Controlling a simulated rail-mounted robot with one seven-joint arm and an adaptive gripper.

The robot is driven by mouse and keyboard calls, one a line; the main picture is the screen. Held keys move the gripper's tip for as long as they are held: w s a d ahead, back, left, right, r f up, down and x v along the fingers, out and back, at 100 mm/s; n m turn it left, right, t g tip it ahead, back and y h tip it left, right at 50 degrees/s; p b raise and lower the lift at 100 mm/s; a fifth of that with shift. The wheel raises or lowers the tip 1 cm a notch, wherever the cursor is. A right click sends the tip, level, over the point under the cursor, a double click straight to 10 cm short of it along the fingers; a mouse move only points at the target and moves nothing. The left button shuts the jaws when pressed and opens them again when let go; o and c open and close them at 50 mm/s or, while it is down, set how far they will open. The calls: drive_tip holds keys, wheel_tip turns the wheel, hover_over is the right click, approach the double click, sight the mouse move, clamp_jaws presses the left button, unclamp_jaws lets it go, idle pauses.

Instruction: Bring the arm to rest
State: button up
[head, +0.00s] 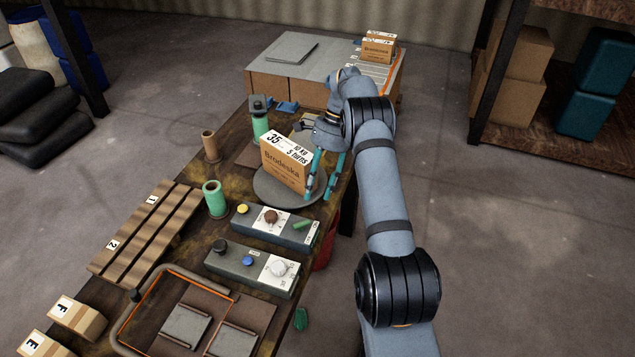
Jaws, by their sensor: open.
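My arm reaches from the lower right up over the long workbench (185,165). My gripper (319,194) points down at the right side of the bench, its two teal fingers apart with nothing visible between them. It is just right of a cardboard box (285,169) marked "Brodeska", "35", "10 KG" and "5 TURNS". The box stands on a round grey plate (270,193). I cannot tell whether the near finger touches the box. My gripper's upper part is partly hidden by my arm.
Two control boxes with knobs (277,228) (252,267) stand nearer on the bench. Green cylinders (214,198) and a brown tube (210,146) stand to the left. A slatted rack (148,231) lies front left. A grey-topped table (335,58) with a small carton (378,48) is behind.

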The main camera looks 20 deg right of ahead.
sight(306, 222)
drive_tip(key=shift+w+d+r, duration=0.15)
drive_tip(key=shift+d+r, duration=0.1)
drive_tip(key=shift+r, duration=0.4)
drive_tip(key=x, duration=1.1)
drive_tip(key=shift+a+f, duration=0.15)
drive_tip(key=shift+f, duration=0.35)
